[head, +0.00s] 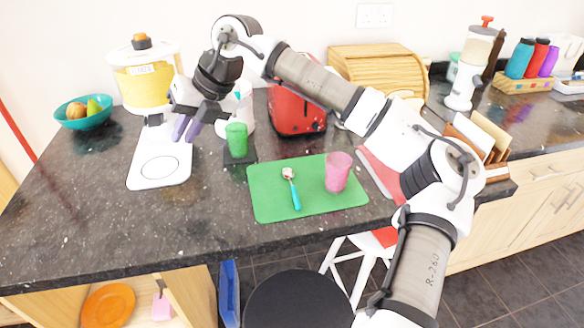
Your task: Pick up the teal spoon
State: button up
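The teal spoon (295,196) lies on the green mat (265,205), left of the pink cup (338,172). Its teal handle points toward the front edge and its pale bowl end, with some red on it, points toward the back.
A green cup (236,140) stands on a dark pad between my gripper and the mat. A fruit bowl (85,118) sits far left. The counter's front left is clear.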

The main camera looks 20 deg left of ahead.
jog(key=w+d+f+m+t+h, duration=0.1)
jog(key=w+d+f+t+h, duration=0.15)
jog(key=w+d, duration=0.2)
jog(key=m+t+h, duration=0.1)
jog(key=m+h, duration=0.2)
jog(key=h, duration=0.3)
send_near(291, 181)
jog(key=shift+d+f+p, duration=0.2)
jog(key=shift+f+p, duration=0.65)
jog(key=shift+f, duration=0.05)
jog(key=shift+w+d+f+p, duration=0.15)
jog(key=shift+f+p, duration=0.25)
jog(key=shift+f, duration=0.6)
jog(key=shift+d+f+p, duration=0.2)
jog(key=shift+f+p, duration=0.25)
jog(key=shift+f, duration=0.6)
jog(key=shift+w+d+f+p, duration=0.15)
jog(key=shift+f+p, duration=0.25)
jog(key=shift+f, duration=0.6)
grip_shut()
